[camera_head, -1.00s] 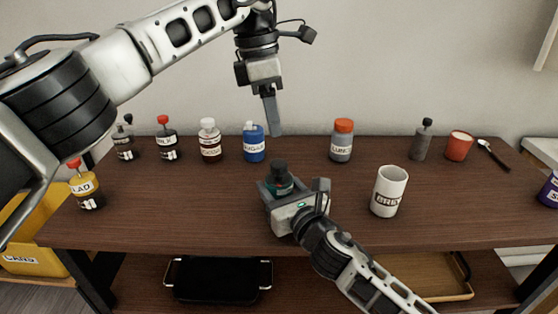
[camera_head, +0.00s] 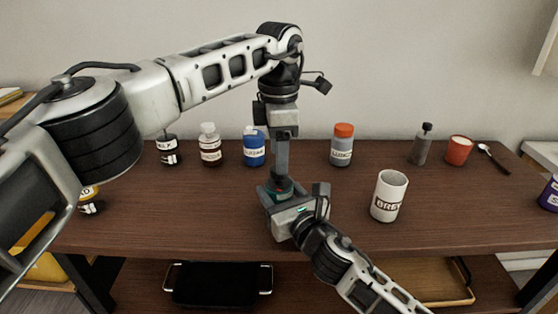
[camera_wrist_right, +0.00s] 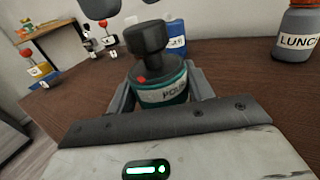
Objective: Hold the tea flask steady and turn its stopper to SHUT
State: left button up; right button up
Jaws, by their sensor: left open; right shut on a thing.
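The tea flask (camera_wrist_right: 165,94) is a dark teal round vessel with a label whose letters are only partly readable. It stands upright between the jaws of my right gripper (camera_head: 281,195), which is shut on it. Its black knobbed stopper (camera_wrist_right: 147,40) shows in the right wrist view, with a small red mark by its base. My left gripper (camera_head: 281,172) is open and points down right over the stopper. In the head view its finger hides most of the stopper; in the right wrist view its fingertips show at the top edge, apart from the knob.
A white mug (camera_head: 389,195) stands right of the flask. An orange-capped jar (camera_head: 342,145), a blue bottle (camera_head: 254,147), a white-capped bottle (camera_head: 210,146), a grey bottle (camera_head: 420,145) and a red cup (camera_head: 459,150) line the back. The tabletop around the flask is clear.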

pick_arm(q)
jog(key=shift+f, duration=1.35)
jog(key=c, duration=1)
